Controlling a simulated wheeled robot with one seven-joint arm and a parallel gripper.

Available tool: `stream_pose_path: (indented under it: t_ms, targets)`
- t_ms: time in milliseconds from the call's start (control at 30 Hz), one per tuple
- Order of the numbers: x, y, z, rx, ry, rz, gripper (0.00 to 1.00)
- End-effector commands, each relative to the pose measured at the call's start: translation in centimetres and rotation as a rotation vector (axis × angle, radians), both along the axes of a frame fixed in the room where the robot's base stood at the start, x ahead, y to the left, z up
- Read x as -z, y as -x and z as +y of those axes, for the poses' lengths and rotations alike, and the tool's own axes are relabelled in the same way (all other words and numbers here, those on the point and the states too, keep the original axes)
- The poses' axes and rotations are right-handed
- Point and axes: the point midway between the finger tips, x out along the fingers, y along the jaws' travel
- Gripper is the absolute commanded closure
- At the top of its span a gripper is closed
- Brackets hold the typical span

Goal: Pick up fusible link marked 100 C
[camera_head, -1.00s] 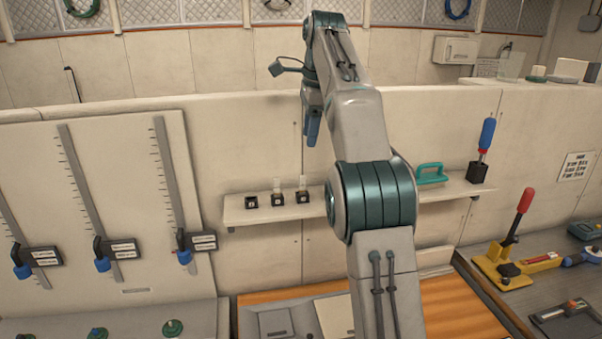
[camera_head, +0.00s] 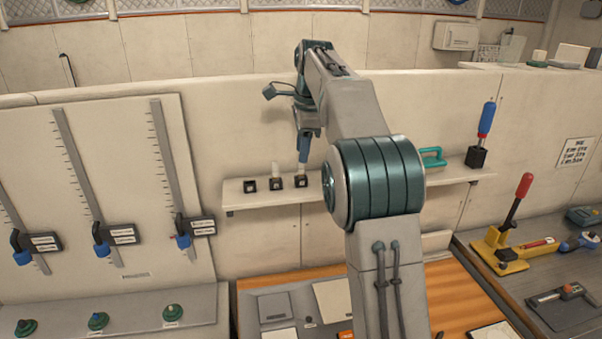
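Several small black holders stand in a row on the wall shelf (camera_head: 240,199). The left holder (camera_head: 249,185) shows nothing upright in it. The middle holder (camera_head: 275,181) has a pale upright piece (camera_head: 275,168) in it. The right holder (camera_head: 300,180) is directly below my gripper (camera_head: 303,163), which points down and hides whatever stands in that holder. The markings are too small to read, so I cannot tell which piece is marked 100 C. The fingers are too small and overlapped to show whether they are open or shut.
To the right on the shelf are a teal handle (camera_head: 433,157) and a blue-and-red screwdriver (camera_head: 486,120) in a black block. A panel with slider scales (camera_head: 120,180) stands at left. A yellow tool with a red lever (camera_head: 510,245) sits on the right bench.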

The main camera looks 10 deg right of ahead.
Motion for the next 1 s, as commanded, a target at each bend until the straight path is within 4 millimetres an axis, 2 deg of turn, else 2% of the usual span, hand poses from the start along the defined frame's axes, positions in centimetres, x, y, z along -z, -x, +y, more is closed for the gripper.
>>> stream_pose_path:
  t_ms: [300, 600, 633, 700, 767, 1000]
  targets:
    - [3.9, -0.7, 0.2, -0.001, 0.000, 0.002, 0.64]
    - [4.5, -0.8, 0.2, -0.001, 0.000, 0.000, 0.64]
    - [4.5, -0.8, 0.2, -0.001, 0.000, 0.000, 0.67]
    - [4.5, -0.8, 0.2, -0.001, 0.000, 0.000, 0.86]
    - [4.5, -0.8, 0.2, -0.001, 0.000, 0.000, 1.00]
    - [4.4, -0.9, 0.2, 0.000, 0.000, -0.003, 1.00]
